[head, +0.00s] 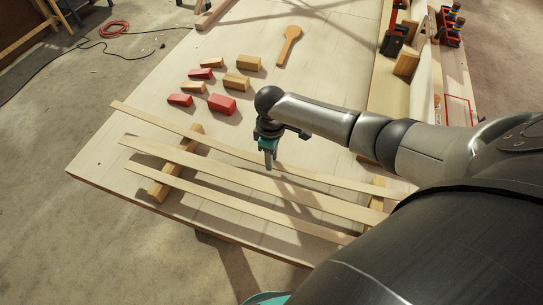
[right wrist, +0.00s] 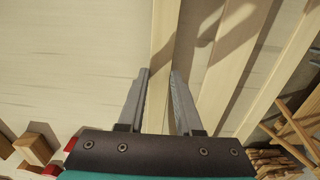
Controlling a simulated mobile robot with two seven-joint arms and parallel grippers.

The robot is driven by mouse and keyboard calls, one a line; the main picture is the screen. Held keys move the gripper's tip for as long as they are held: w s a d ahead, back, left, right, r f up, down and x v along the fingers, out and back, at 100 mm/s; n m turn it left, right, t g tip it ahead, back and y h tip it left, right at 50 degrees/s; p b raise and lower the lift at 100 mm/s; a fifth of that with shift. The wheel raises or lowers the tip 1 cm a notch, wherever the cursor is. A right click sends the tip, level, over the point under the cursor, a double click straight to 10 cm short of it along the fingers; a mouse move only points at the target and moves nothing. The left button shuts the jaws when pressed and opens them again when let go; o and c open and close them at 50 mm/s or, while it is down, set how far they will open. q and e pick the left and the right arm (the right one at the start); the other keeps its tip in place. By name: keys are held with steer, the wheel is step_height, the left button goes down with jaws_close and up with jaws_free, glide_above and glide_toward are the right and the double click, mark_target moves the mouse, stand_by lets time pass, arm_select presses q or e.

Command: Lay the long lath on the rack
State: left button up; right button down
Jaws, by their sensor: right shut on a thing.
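The long lath (head: 225,143) is pale, thin and slightly bowed, the farthest of three laths in the head view. My right gripper (head: 268,163) is shut on it near its middle. In the right wrist view the fingers (right wrist: 160,95) stand on either side of the lath (right wrist: 161,45). The rack has a left wooden bar (head: 160,190) and a right bar (head: 377,201). The held lath passes over the far ends of both bars; I cannot tell whether it touches them. My left gripper is not in view.
Two other laths (head: 250,187) (head: 230,204) lie across the rack on the near side. Red and tan blocks (head: 222,104) and a wooden paddle (head: 288,45) lie farther back on the table (head: 120,80). Racks of tools (head: 395,40) stand at the right.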

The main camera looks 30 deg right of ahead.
steer(key=shift+f, duration=0.35)
steer(key=shift+c, duration=1.6)
jaws_free()
steer(key=shift+r+p, duration=3.05)
steer(key=shift+p, duration=0.1)
step_height(320, 180, up, 7)
steer(key=p, duration=0.2)
